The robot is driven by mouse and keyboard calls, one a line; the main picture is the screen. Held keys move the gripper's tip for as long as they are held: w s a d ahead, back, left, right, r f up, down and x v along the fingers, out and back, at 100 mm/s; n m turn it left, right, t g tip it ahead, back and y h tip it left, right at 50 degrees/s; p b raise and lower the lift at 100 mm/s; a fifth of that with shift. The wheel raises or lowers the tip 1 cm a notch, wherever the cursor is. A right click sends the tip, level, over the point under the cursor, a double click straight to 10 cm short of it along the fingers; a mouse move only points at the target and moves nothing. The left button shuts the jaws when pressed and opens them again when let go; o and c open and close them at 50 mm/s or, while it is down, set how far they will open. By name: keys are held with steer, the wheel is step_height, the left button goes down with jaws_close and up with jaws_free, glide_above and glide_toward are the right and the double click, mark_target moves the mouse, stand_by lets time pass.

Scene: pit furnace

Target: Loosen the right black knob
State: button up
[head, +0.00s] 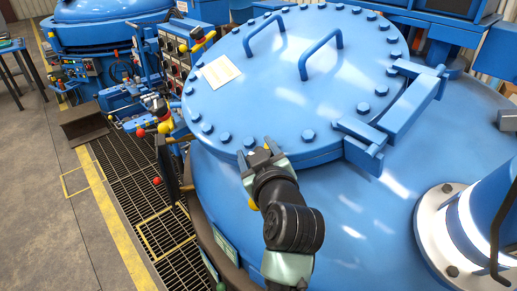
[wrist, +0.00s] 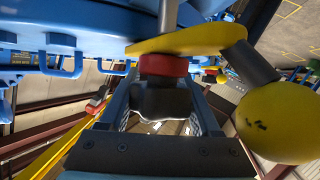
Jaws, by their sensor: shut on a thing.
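In the wrist view a black knob (wrist: 162,101) sits under a red collar (wrist: 163,65) on a grey metal rod (wrist: 168,18). My gripper (wrist: 160,112) has one finger on each side of the black knob and is shut on it. In the head view my gripper (head: 258,156) is at the front edge of the round blue lid (head: 350,90). The held knob is hidden there behind my gripper. A yellow lever plate (wrist: 190,40) lies across the rod just above the red collar.
A large yellow ball (wrist: 275,122) on a dark stem is close to my right finger in the wrist view. Blue bolted flange parts (wrist: 60,40) lie at upper left. In the head view, a dark floor grate (head: 130,175) and clear grey floor (head: 40,190) lie left of the furnace.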

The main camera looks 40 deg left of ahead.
steer(key=shift+s+f+n+g, duration=0.1)
steer(key=shift+n+g, duration=0.4)
steer(key=o, duration=1.4)
steer(key=shift+c, duration=0.2)
steer(key=b+v, duration=0.4)
steer(key=v, duration=0.9)
